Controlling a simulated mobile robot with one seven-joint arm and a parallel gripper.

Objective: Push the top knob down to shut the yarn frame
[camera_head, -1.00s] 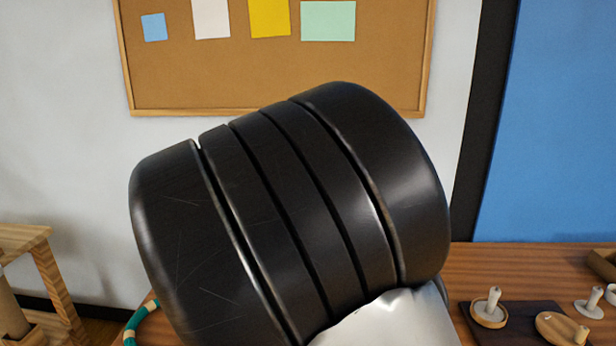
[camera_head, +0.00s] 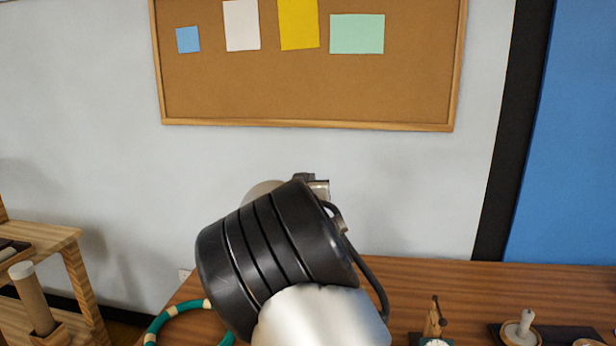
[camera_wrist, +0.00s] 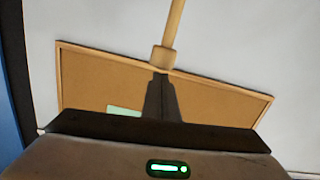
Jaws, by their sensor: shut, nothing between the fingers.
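In the wrist view a pale wooden rod (camera_wrist: 175,22) comes in from the top edge and ends in a thicker wooden knob (camera_wrist: 164,58). My gripper (camera_wrist: 161,76) is shut and empty, its dark fingers pointing at the knob. The fingertips overlap the knob's edge in the picture; I cannot tell whether they touch it. The rest of the yarn frame is not in the wrist view. In the head view my own arm covers the middle, and I make out neither the knob nor the fingertips there.
A wooden table (camera_head: 450,285) lies behind my arm. A green and cream ring (camera_head: 160,322) is at its left. A small wooden figure (camera_head: 435,318) and a candle holder (camera_head: 522,328) stand at the right. A wooden shelf (camera_head: 50,240) is far left; a corkboard (camera_head: 300,90) hangs on the wall.

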